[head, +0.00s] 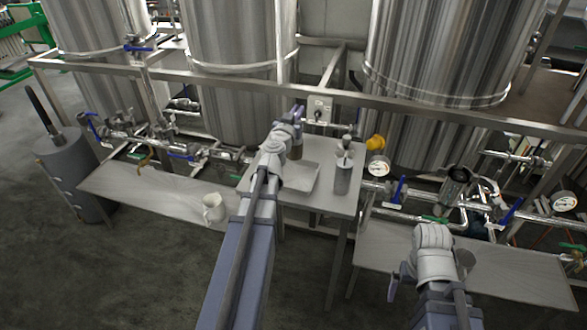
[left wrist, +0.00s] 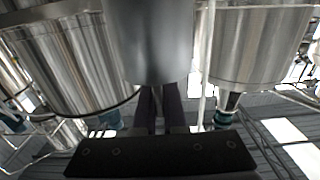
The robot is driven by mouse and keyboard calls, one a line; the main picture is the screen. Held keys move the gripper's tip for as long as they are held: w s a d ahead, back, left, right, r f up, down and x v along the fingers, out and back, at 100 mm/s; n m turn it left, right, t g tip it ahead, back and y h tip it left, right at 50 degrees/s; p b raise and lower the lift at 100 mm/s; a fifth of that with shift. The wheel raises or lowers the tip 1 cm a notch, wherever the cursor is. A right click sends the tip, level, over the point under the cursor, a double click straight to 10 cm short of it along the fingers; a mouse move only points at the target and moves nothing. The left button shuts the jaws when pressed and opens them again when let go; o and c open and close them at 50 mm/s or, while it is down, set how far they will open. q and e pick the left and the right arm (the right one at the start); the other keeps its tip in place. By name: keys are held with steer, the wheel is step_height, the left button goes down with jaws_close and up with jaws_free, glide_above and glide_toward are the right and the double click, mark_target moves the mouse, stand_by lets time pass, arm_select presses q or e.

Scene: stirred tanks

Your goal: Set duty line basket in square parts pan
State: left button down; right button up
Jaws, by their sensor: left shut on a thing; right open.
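The square parts pan (head: 302,182) is a shallow light-grey tray on the small steel table; my left arm covers its left part. My left gripper (head: 297,126) is over the pan's far side. It is shut on a grey metal cylinder, which I take for the duty line basket (head: 296,152). The basket fills the top middle of the left wrist view (left wrist: 150,40), between the dark fingers (left wrist: 160,105). In the head view the basket is mostly hidden by my wrist and seems above the pan. My right gripper (head: 394,284) is at the lower right, open and mostly hidden by its own wrist.
A grey canister (head: 342,174) stands on the table right of the pan. Large steel tanks (head: 240,60), a frame rail (head: 250,85), pipes, blue-handled valves and a gauge (head: 379,167) stand behind and right.

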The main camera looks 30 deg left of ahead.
arm_select(q)
step_height(320, 180, down, 6)
steer(key=b, duration=0.6)
steer(key=shift+f, duration=0.3)
step_height(320, 180, down, 3)
steer(key=b, duration=0.3)
steer(key=shift+f+b, duration=0.2)
steer(key=shift+b, duration=0.2)
steer(key=shift+f, duration=0.2)
steer(key=c, duration=1)
jaws_free()
steer(key=shift+r, duration=0.1)
